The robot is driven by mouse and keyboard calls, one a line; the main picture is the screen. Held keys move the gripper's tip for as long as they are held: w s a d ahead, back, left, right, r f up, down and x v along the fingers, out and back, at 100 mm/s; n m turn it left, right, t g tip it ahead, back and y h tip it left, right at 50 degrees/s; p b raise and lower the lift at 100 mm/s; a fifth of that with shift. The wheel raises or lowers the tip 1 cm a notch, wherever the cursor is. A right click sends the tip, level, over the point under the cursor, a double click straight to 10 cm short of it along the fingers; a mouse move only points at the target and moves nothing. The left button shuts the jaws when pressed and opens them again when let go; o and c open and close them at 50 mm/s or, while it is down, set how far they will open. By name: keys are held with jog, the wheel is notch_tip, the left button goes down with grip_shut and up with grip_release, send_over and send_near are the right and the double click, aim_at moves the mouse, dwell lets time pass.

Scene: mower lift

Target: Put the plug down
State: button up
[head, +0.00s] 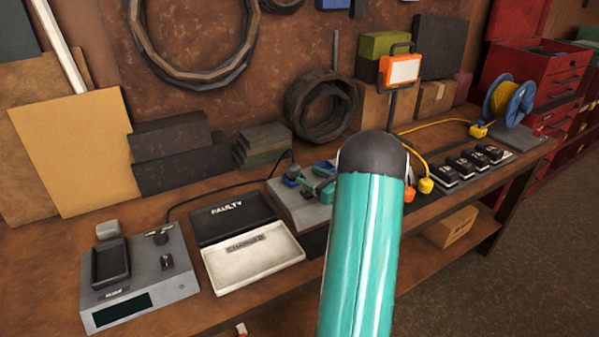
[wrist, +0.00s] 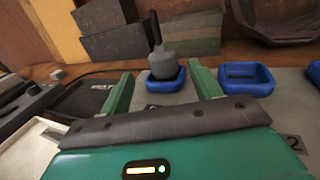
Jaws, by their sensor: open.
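The plug (wrist: 163,66), a dark grey round body with a black stem pointing up, stands upright in a blue square cup (wrist: 166,86) in the wrist view. In the head view the plug (head: 291,156) shows at the back left of the grey block (head: 300,207). My gripper (wrist: 162,72) is open, its two green fingers spread on either side of the plug with gaps between. In the head view my gripper (head: 322,187) is partly hidden by my teal arm link. A second blue cup (wrist: 247,80) to the right is empty.
A black tray marked FAULTY (head: 232,214) and a white tray (head: 252,257) lie left of the block. A grey device with a dark screen (head: 140,275) stands further left. A black cable (head: 225,187) runs behind the trays. A work light (head: 400,70) stands behind.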

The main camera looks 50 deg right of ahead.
jog(key=s, duration=0.4)
jog(key=shift+s+d+r, duration=0.1)
jog(key=shift+r, duration=0.05)
jog(key=shift+w+a+r, duration=0.1)
jog(key=shift+w+a, duration=0.1)
jog(key=w+a+r+n+y, duration=0.1)
jog(key=a, duration=0.1)
jog(key=a+n, duration=0.1)
jog(key=w+a+r+n+g+y, duration=0.1)
jog(key=a, duration=0.1)
jog(key=shift+w+a+r+y, duration=0.3)
jog(key=shift+r, duration=0.05)
jog(key=a+r+n+g+y, duration=0.4)
jog(key=a+n, duration=0.3)
jog(key=a, duration=0.7)
jog(key=a+r+n+g+y, duration=0.1)
jog(key=a+r+n+g, duration=0.35)
jog(key=a, duration=0.95)
jog(key=s+a+r+n+g+h, duration=0.1)
jog(key=s+a+n+h, duration=0.3)
jog(key=s+n, duration=0.5)
jog(key=s+a+r+n+g+h, duration=0.1)
jog(key=s+a+n+h, duration=0.3)
jog(key=s+a+n, duration=0.5)
jog(key=n+g, duration=0.1)
jog(key=n, duration=0.2)
jog(key=shift+a+r, duration=0.2)
jog(key=shift+r, duration=0.1)
